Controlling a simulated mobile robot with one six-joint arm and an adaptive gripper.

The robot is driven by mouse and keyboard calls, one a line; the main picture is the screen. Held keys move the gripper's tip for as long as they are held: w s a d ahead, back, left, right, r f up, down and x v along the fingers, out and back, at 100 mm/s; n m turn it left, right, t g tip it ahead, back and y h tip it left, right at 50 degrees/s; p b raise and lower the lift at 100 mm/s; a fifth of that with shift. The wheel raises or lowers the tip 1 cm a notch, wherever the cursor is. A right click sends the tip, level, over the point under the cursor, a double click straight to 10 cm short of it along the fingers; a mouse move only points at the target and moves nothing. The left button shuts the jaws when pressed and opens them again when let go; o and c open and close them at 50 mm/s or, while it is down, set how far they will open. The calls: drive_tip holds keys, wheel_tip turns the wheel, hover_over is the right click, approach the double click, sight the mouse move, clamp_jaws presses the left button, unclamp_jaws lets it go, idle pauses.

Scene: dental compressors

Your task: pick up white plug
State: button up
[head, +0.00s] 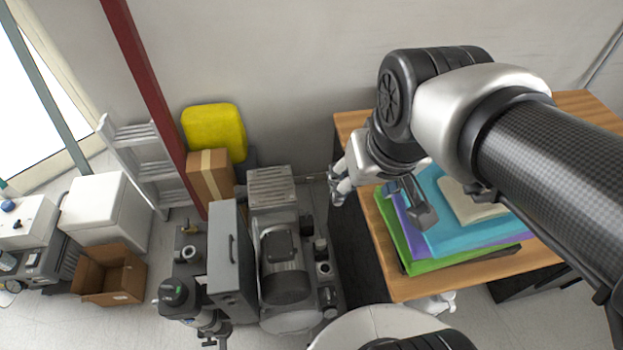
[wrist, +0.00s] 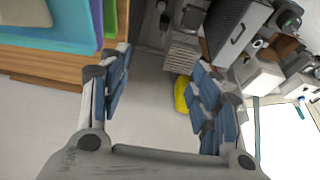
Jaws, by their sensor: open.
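I cannot make out a white plug in either view. My gripper (head: 377,200) hangs beside and partly over the left part of the wooden table, with its fingers spread. In the wrist view my gripper (wrist: 162,62) is open, with blue pads on both fingers and nothing between them. Beyond the fingers are pale wall and the machines. A small pale object (head: 440,303) shows at the table's front edge in the head view, too unclear to name.
The wooden table (head: 395,284) holds stacked green, purple and blue folders (head: 455,243) and a book (head: 466,205). Left of it stand a compressor (head: 284,265), a yellow container (head: 214,130), cardboard boxes (head: 211,174) and a ladder (head: 142,150).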

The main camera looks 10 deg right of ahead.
drive_tip(key=w+f, duration=0.3)
drive_tip(key=w, duration=0.4)
drive_tip(key=g+b, duration=0.2)
hover_over(321, 244)
wheel_tip(321, 244, down, 21)
drive_tip(key=f+b, duration=0.2)
drive_tip(key=f, duration=1.2)
drive_tip(key=f+g+b, duration=0.1)
drive_tip(key=f, duration=1.3)
drive_tip(key=w+f+g+b, duration=0.1)
drive_tip(key=f+b, duration=0.1)
drive_tip(key=f, duration=1.2)
drive_tip(key=shift+f+b, duration=0.2)
drive_tip(key=shift+b, duration=0.15)
drive_tip(key=shift+s+d+f+b, duration=0.15)
drive_tip(key=shift+f+b, duration=0.45)
drive_tip(key=shift+f, duration=0.75)
drive_tip(key=shift+s+a+f+b, duration=0.1)
drive_tip(key=shift+s+f+b, duration=0.15)
drive_tip(key=shift+f+b, duration=0.75)
drive_tip(key=shift+f+p, duration=0.25)
drive_tip(key=shift+p, duration=0.2)
drive_tip(key=shift+c, duration=0.2)
